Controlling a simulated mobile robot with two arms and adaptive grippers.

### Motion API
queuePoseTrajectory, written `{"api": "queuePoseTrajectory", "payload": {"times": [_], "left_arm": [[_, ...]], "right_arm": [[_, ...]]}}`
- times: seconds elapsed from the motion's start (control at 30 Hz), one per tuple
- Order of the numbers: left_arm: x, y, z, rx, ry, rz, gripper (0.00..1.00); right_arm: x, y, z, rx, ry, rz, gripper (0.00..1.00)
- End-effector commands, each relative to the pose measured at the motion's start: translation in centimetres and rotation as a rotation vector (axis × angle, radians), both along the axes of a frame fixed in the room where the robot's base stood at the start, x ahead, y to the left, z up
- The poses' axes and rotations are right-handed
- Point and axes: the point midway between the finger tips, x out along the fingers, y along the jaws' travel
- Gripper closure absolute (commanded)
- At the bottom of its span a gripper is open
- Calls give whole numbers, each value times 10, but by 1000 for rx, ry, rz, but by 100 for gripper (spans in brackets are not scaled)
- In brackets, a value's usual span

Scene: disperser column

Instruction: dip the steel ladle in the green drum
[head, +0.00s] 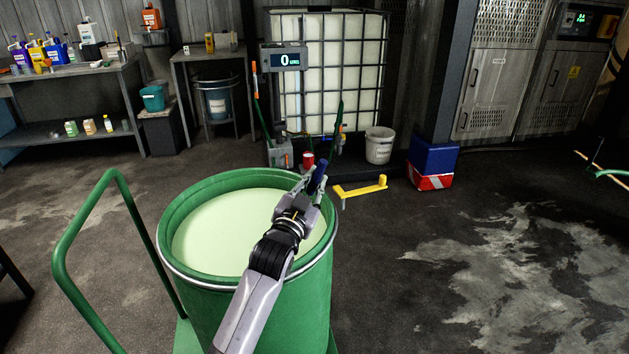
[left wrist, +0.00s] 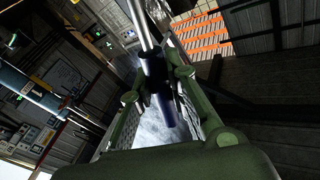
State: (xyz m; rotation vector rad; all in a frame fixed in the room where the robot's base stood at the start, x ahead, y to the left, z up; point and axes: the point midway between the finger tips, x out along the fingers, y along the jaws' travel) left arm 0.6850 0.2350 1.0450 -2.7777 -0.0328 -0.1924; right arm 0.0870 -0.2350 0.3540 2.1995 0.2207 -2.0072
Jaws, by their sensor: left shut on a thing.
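The green drum (head: 262,307) stands open in front of me, filled with pale green liquid (head: 224,232). My left gripper (head: 309,188) is above the drum's right far rim. It is shut on the dark blue handle (head: 318,176) of the steel ladle. In the left wrist view the ladle's blue grip (left wrist: 158,85) lies between the fingers, and its bright steel shaft runs up out of the picture. The ladle's bowl does not show in either view, so I cannot tell how it lies relative to the liquid. My right gripper is not in view.
The drum's green trolley handle (head: 62,262) rises at the left. Beyond the drum are a caged white tank (head: 333,75), a yellow bracket (head: 360,190), a white bucket (head: 379,147) and a blue and red box (head: 433,160).

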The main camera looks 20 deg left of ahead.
Motion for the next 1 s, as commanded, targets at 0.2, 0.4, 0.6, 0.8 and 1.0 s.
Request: {"api": "queuePoseTrajectory", "payload": {"times": [0.2, 0.4, 0.6, 0.8, 1.0], "left_arm": [[0, 0, -9, 2, -2, 1, 100], [0, 0, -17, 2, -3, 0, 100], [0, 0, -22, 2, -4, 1, 100], [0, 0, -21, 2, -4, 0, 100], [0, 0, -21, 2, -4, 0, 100]], "right_arm": [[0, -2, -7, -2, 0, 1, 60], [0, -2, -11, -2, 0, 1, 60], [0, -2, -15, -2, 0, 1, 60], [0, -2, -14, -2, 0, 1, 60], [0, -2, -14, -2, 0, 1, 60]]}}
